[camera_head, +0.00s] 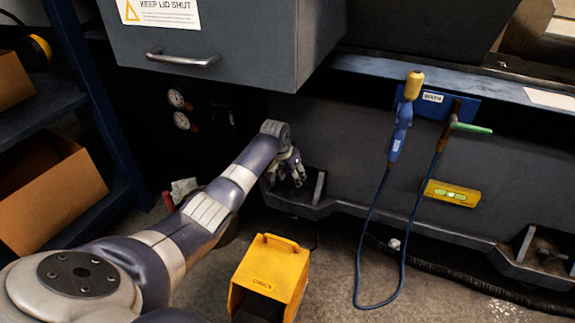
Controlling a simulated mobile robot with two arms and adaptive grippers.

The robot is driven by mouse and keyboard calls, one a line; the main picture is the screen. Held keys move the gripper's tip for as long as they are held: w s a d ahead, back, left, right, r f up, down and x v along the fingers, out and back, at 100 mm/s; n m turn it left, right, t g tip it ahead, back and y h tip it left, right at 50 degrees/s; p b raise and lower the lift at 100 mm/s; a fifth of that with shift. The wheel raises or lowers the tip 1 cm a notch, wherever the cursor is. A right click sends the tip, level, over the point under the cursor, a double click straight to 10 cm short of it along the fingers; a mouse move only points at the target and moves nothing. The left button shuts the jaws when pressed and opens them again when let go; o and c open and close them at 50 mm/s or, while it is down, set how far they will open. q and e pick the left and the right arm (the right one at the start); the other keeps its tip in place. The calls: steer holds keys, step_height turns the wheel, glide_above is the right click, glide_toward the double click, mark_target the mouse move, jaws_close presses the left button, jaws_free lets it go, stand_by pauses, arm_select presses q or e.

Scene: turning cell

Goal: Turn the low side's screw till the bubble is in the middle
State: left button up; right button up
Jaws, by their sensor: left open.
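A yellow spirit level (472,198) with a pale green vial sits low against the dark machine front, right of centre. The bubble is too small to place for certain. My left gripper (297,172) is open at the machine's left foot bracket (319,187), at the lower front. The gripper and wrist hide most of that foot, and its screw cannot be made out. The right foot bracket (528,243) stands at the right edge of the view, with its screw parts (549,254) in the recess. My right gripper is not in view.
A yellow pedal box (275,266) stands on the floor beside my left forearm. A blue hose (361,246) hangs in a loop from the blue rack (464,108). A grey lidded box (232,50) juts out above. Shelving with cardboard boxes (50,197) stands left.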

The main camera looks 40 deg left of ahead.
arm_select(q)
steer(key=v, duration=0.7)
stand_by(0.6)
